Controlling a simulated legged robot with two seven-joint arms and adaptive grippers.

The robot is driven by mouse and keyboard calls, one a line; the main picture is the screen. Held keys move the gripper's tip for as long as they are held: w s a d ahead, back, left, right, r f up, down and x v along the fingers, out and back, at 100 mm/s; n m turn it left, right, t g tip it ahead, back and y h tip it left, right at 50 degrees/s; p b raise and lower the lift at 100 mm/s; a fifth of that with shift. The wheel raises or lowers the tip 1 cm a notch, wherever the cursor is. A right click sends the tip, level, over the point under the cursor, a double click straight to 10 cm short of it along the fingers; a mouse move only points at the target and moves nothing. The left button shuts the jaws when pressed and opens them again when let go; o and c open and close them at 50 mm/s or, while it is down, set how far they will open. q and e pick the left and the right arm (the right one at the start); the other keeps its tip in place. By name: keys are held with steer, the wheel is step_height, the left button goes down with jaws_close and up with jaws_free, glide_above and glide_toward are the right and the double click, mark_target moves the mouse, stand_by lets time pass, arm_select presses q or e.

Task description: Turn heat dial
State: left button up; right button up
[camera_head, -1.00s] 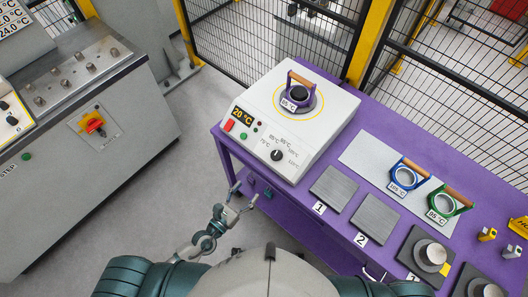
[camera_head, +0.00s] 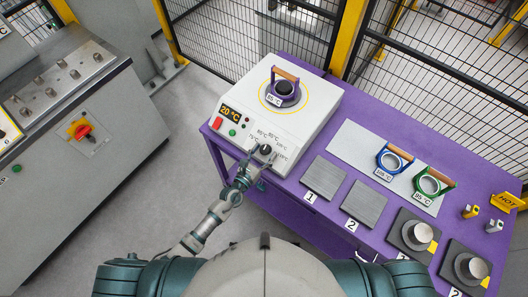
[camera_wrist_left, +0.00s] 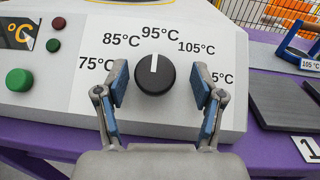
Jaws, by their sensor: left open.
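The heat dial (camera_wrist_left: 155,74) is a black round knob with a white pointer line on the sloped front of the white heater (camera_head: 305,130). In the left wrist view its pointer stands straight up, at the 95°C mark. Labels from 75°C to 105°C and one partly hidden label surround it. My left gripper (camera_wrist_left: 160,88) is open, with one blue-padded finger on each side of the dial, apart from it. In the head view the left gripper (camera_head: 262,155) is at the heater's front and partly covers the dial. My right gripper is not in view.
Blue (camera_head: 393,160) and green (camera_head: 432,184) rings lie on a plate on the purple table (camera_head: 310,229). A grey cabinet stands left.

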arm_select(q)
steer(key=shift+a, duration=0.4)
steer(key=shift+c, duration=0.9)
steer(key=c, duration=1)
steer(key=shift+o, duration=0.2)
steer(key=shift+s, duration=0.1)
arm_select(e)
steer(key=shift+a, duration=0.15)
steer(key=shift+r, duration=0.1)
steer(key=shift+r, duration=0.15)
arm_select(q)
steer(key=shift+r, duration=0.1)
